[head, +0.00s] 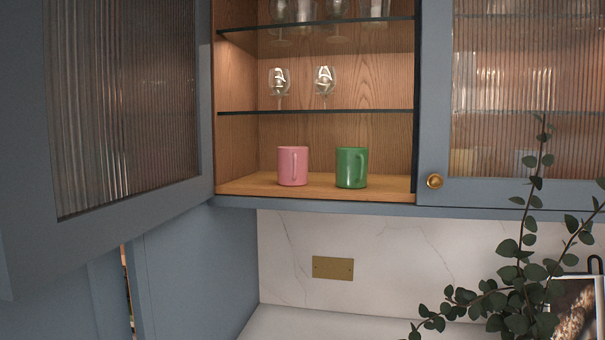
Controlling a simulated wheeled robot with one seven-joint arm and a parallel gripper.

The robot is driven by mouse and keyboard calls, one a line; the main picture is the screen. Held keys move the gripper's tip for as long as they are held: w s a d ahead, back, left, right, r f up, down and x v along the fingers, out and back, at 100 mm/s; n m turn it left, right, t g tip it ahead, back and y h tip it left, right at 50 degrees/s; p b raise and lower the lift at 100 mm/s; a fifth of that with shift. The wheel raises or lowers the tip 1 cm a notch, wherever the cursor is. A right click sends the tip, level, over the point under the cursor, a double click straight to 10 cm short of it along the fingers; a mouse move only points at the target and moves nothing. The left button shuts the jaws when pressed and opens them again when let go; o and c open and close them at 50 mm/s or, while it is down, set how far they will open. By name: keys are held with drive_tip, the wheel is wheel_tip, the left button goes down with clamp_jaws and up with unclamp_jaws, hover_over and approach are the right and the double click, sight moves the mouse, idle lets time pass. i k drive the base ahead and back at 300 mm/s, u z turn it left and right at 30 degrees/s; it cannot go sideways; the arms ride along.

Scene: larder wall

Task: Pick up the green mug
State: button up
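The green mug (350,168) stands upright on the wooden bottom shelf of the open wall cupboard. Its handle faces forward, slightly to the right. A pink mug (292,166) stands to its left on the same shelf, with a gap between them. My gripper is not in view.
The cupboard's left door (125,110) is swung open; the right door (525,100) is shut, with a brass knob (435,181). Glasses stand on the glass shelf (315,112) above the mugs. A leafy plant (520,290) rises at lower right.

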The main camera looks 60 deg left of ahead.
sight(350, 163)
drive_tip(key=k, duration=0.85)
drive_tip(key=u, duration=1.5)
drive_tip(key=i, duration=0.15)
drive_tip(key=u, duration=0.2)
